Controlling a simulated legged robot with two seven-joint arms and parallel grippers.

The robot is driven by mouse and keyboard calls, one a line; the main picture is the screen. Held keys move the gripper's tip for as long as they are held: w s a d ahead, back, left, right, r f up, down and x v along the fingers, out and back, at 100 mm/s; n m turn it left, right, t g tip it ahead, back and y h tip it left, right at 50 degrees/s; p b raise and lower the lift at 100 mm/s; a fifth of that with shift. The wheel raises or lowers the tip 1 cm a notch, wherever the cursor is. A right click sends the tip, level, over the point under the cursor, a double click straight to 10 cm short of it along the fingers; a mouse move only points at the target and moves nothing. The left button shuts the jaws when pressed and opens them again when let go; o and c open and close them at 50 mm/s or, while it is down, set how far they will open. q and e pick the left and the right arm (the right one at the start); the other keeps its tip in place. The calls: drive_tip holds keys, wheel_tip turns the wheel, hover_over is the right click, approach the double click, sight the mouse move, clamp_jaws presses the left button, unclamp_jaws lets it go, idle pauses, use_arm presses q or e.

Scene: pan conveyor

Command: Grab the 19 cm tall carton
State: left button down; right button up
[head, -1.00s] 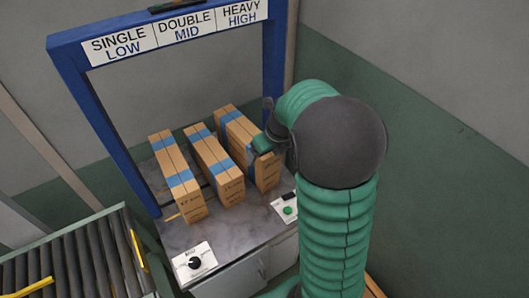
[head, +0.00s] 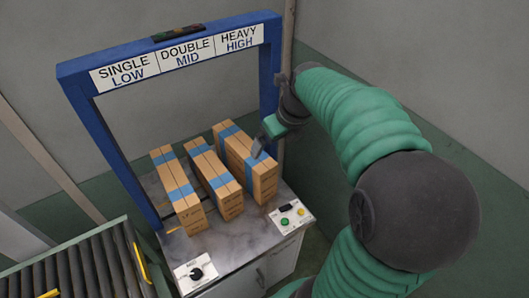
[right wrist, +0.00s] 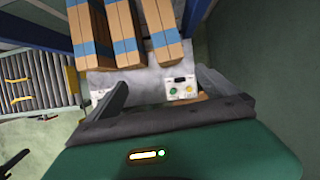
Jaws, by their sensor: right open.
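Three brown cartons with blue bands stand side by side on a grey worktop: a left carton (head: 191,219), a middle carton (head: 230,205) and a right carton (head: 265,184). The right one looks tallest. Their print is too small to read, so I cannot tell which is 19 cm tall. My right gripper (head: 264,139) is open and empty, above and beside the right carton's upper right edge. In the right wrist view, its fingers (right wrist: 163,88) are spread, with the cartons beyond them, including the right carton (right wrist: 162,25). My left gripper is out of view.
A button box (head: 293,216) and a dial box (head: 196,274) sit at the worktop's front. A roller conveyor (head: 75,268) lies at the left. Open space lies right of the worktop.

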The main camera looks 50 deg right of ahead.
drive_tip(key=w+d+f+b, duration=0.2)
drive_tip(key=w+d+f, duration=0.15)
drive_tip(key=w, duration=0.35)
approach(244, 143)
drive_tip(key=b+x, duration=0.1)
drive_tip(key=x, duration=0.2)
drive_tip(key=shift+f, duration=0.3)
drive_tip(key=x, duration=0.5)
drive_tip(key=shift+w+d+f, duration=0.1)
drive_tip(key=shift+w+d, duration=0.05)
drive_tip(key=shift+w, duration=0.15)
drive_tip(key=shift+w+f, duration=0.1)
drive_tip(key=shift+f, duration=0.55)
drive_tip(key=x, duration=0.3)
drive_tip(key=shift+a+f, duration=0.35)
drive_tip(key=shift+f, duration=0.1)
drive_tip(key=shift+w+f, duration=0.15)
drive_tip(key=c, duration=2.1)
clamp_jaws()
